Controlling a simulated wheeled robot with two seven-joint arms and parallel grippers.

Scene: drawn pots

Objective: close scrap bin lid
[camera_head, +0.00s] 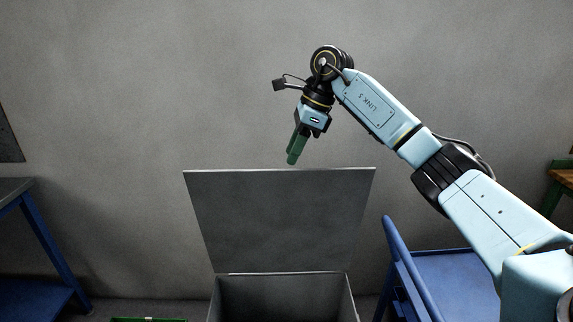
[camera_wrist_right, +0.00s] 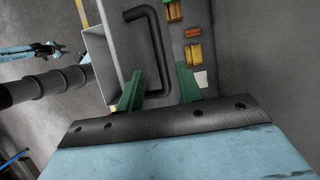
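The scrap bin (camera_head: 283,298) is a grey metal box at the bottom centre of the head view, cut off by the lower edge. Its lid (camera_head: 280,220) stands raised and leans back behind the opening. My right gripper (camera_head: 292,160), with green fingers, points down just above the lid's top edge in that view. In the right wrist view the two fingers (camera_wrist_right: 159,72) are apart, with nothing held between them. A black bar handle (camera_wrist_right: 155,45) on a grey surface shows beyond them; I cannot tell whether they touch it. My left gripper does not show in the head view.
A blue cart (camera_head: 440,280) stands right of the bin, under my right arm. A blue-legged table (camera_head: 50,245) is at the left. A grey wall is behind. Red and yellow pieces (camera_wrist_right: 193,53) show near the handle in the wrist view.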

